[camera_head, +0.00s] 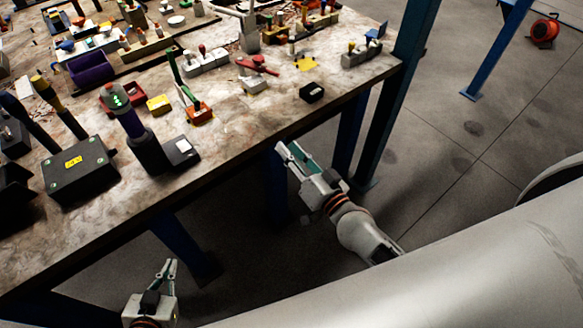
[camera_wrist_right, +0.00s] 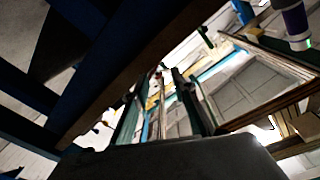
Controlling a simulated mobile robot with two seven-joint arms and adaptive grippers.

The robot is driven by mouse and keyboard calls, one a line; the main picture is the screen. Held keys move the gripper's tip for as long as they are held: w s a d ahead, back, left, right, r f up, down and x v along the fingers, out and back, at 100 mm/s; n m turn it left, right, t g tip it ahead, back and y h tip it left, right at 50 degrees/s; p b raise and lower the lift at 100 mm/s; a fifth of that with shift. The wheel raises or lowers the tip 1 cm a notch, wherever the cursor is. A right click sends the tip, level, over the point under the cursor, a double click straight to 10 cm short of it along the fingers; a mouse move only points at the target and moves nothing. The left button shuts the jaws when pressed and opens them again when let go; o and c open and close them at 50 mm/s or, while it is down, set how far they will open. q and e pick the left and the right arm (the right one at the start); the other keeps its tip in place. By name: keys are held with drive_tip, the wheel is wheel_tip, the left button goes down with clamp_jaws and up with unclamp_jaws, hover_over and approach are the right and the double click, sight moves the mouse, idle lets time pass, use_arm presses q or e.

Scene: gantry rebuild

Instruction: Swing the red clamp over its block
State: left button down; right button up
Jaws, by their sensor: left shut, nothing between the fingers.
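The red clamp (camera_head: 257,65) is on the workbench near its far-right part, in the head view. A pale grey block (camera_head: 254,85) sits just in front of and below it. I cannot tell whether the clamp's arm lies over the block. My right gripper (camera_head: 289,151) is open and empty, off the bench's front edge, to the front right of the clamp. Its two fingers stand apart in the right wrist view (camera_wrist_right: 155,112). My left gripper (camera_head: 170,270) is shut and empty, well in front of the bench at the lower left. The clamp cannot be made out in the wrist view.
The workbench (camera_head: 235,130) is crowded with tools and fixtures. A black box (camera_head: 312,92) lies near the front edge, right of the clamp. A green-handled tool with an orange base (camera_head: 199,112) stands left. A blue post (camera_head: 400,90) rises at the bench's right end.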

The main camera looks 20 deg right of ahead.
drive_tip(key=shift+s+a+f+n+g+y, duration=0.1)
drive_tip(key=shift+s+a+f+n+g, duration=0.1)
drive_tip(key=shift+s+f+n, duration=0.25)
drive_tip(key=shift+s+a+f+n+g+y, duration=0.1)
drive_tip(key=shift+s+f+n+g, duration=0.1)
drive_tip(key=shift+s+f, duration=0.4)
drive_tip(key=shift+s+a+f+n+g+y, duration=0.1)
drive_tip(key=shift+s+a+f+n+g, duration=0.1)
drive_tip(key=shift+s+f+n, duration=0.25)
drive_tip(key=shift+f, duration=0.1)
